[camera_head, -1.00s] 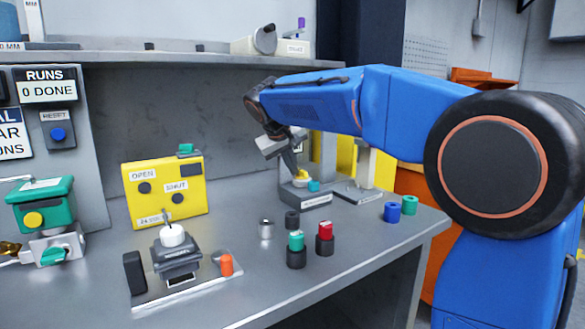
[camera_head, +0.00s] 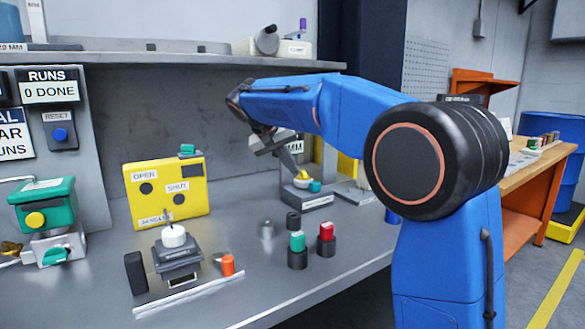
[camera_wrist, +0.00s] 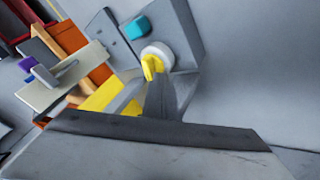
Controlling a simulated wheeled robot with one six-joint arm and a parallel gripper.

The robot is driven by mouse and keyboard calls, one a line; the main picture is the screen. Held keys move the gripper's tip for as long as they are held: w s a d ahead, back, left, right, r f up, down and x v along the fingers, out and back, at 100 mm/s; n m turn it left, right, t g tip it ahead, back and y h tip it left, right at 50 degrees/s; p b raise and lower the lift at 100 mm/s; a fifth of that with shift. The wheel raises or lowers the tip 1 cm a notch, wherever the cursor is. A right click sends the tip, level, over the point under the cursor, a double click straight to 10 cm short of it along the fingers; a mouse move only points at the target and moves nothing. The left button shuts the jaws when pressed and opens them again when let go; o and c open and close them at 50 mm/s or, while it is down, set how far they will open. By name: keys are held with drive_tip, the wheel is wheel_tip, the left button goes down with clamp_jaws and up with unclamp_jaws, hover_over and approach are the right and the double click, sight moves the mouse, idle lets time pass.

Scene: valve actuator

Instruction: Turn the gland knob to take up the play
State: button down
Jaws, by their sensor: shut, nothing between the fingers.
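A small bench fixture (camera_head: 312,202) has a yellow knob (camera_head: 303,182) on it, beside a teal block (camera_head: 315,186). In the wrist view the yellow knob (camera_wrist: 150,65) stands on a round white base (camera_wrist: 161,54), with the teal block (camera_wrist: 137,27) above it on a grey plate. I cannot read a label that names the gland knob. My gripper (camera_head: 298,172) points down at the yellow knob from above. In the wrist view my gripper (camera_wrist: 158,80) is shut and empty, its tips close to the knob and overlapping its lower edge. I cannot tell whether they touch.
A yellow OPEN/SHUT box (camera_head: 167,193) stands left. A clamp-like unit with a white cap (camera_head: 173,236) is in front of it. Capped green (camera_head: 297,243) and red (camera_head: 326,234) cylinders stand in front of the fixture. A shelf (camera_head: 200,60) runs above the bench.

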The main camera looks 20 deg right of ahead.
drive_tip(key=shift+w+d+m+g, duration=0.1)
drive_tip(key=shift+w+m+g, duration=0.25)
drive_tip(key=shift+m+g, duration=0.45)
drive_tip(key=shift+w+d, duration=0.1)
drive_tip(key=shift+d, duration=0.05)
drive_tip(key=shift+w+d, duration=0.1)
drive_tip(key=shift+w, duration=0.1)
idle(0.8)
